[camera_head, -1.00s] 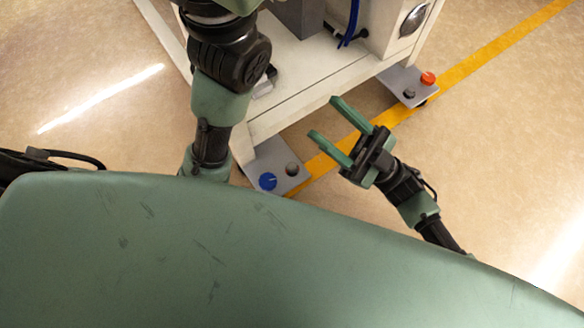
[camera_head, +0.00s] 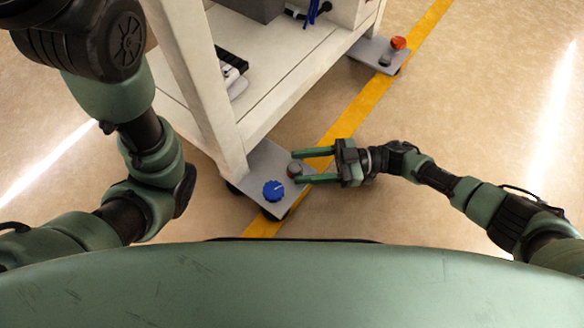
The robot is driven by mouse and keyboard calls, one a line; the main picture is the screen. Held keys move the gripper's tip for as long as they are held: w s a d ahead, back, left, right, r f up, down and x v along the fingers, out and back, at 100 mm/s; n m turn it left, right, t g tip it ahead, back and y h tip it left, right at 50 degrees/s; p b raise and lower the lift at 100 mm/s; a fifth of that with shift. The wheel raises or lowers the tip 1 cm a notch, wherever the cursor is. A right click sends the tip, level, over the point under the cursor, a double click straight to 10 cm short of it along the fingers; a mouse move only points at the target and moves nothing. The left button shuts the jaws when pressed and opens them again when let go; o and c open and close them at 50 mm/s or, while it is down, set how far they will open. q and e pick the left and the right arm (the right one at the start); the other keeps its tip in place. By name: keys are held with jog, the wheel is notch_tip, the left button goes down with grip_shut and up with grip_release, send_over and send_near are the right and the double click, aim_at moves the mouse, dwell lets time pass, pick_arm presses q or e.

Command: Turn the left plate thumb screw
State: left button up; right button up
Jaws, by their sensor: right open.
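The left grey plate (camera_head: 262,157) sticks out at the foot of the white frame's near leg. It carries a blue knob (camera_head: 273,190) with a white mark and a smaller dark knob (camera_head: 294,169). I cannot tell by looks alone which knob is the thumb screw. My right gripper (camera_head: 295,167) is open and points left over the plate's right edge. Its two green fingertips lie on either side of the small dark knob in the picture; I cannot tell whether they touch it. The blue knob is outside the fingers. My left gripper is out of view.
The white frame (camera_head: 190,70) rises behind the plate, with its leg close by. A second grey plate (camera_head: 364,52) with an orange-red knob (camera_head: 398,43) and a dark knob is at the far right. A yellow floor line (camera_head: 360,105) runs past; the right floor is clear.

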jog(key=shift+s+a+b, duration=0.15)
jog(key=shift+a+b, duration=0.2)
jog(key=shift+a, duration=1)
grip_shut()
jog(key=shift+r+t+p, duration=0.15)
jog(key=shift+t+p, duration=0.15)
jog(key=shift+p, duration=0.15)
jog(key=m+t+p, duration=0.2)
jog(key=t+p, duration=0.1)
jog(key=p, duration=0.1)
jog(key=m+t+p, duration=0.3)
jog(key=t+p, duration=0.1)
jog(key=shift+s+r+h, duration=0.1)
jog(key=shift+h, duration=0.2)
jog(key=shift+f+m+t+h+p, duration=0.1)
jog(key=shift+m+t+h+p, duration=0.65)
jog(key=shift+t, duration=0.5)
jog(key=shift+f+m+t+h+p, duration=0.1)
jog(key=shift+m+t+h+p, duration=0.45)
jog(key=shift+m+t, duration=0.55)
jog(key=shift+t, duration=0.45)
